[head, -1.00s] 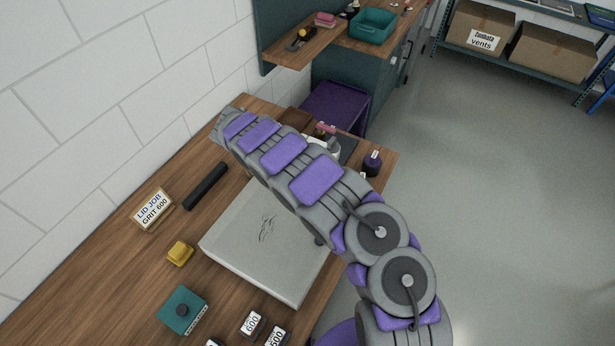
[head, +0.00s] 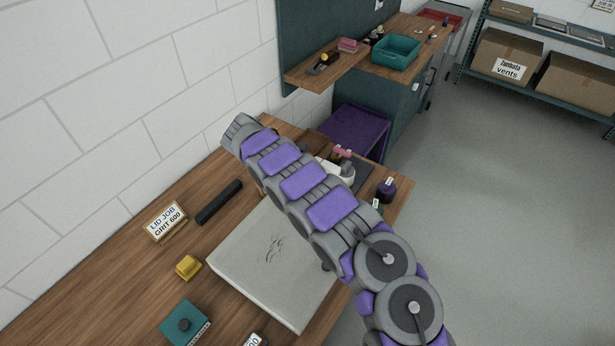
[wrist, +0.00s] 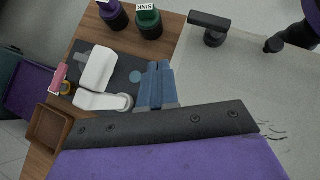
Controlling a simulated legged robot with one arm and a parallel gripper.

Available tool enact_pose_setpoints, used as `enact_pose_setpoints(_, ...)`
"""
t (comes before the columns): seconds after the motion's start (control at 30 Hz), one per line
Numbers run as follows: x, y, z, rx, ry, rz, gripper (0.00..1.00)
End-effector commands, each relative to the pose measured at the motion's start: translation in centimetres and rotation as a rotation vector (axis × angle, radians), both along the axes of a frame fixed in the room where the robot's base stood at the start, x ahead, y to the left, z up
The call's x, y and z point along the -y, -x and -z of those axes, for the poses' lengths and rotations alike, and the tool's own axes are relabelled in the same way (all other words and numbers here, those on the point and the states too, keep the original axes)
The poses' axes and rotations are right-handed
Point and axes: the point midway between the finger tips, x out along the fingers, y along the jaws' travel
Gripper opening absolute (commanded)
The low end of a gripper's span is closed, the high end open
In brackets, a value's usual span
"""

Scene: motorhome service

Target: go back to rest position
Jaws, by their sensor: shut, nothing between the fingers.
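My arm crosses the head view from the lower right to the upper left, over the bench (head: 95,285). It ends in my gripper (head: 238,130), close to the white wall. The gripper is shut with nothing held. In the wrist view its purple and dark body (wrist: 170,150) fills the bottom edge. The arm hides part of the far end of the bench and the edge of a pale square lid (head: 275,260) with dark scratch marks.
On the bench are a LID JOB GRIT 600 sign (head: 168,222), a black bar (head: 219,202), a yellow block (head: 188,267) and a teal block (head: 185,322). A purple cart (head: 357,130) stands beyond. Bottles (wrist: 148,22) stand near the bench edge. Open floor (head: 480,200) lies right.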

Motion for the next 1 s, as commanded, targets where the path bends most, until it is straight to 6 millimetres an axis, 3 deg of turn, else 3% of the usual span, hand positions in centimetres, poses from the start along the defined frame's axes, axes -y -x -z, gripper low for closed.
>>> enact_pose_setpoints(0.23,-1.0,0.0,0.3,0.000,0.007,-0.004,0.00)
enact_pose_setpoints(0.37,-0.2,-0.1,-0.6,0.020,0.015,0.018,0.00)
enact_pose_setpoints(0.73,9.1,0.8,-7.2,0.157,0.024,0.226,0.00)
enact_pose_setpoints(1.0,13.8,4.0,-11.2,0.251,0.015,0.404,0.00)
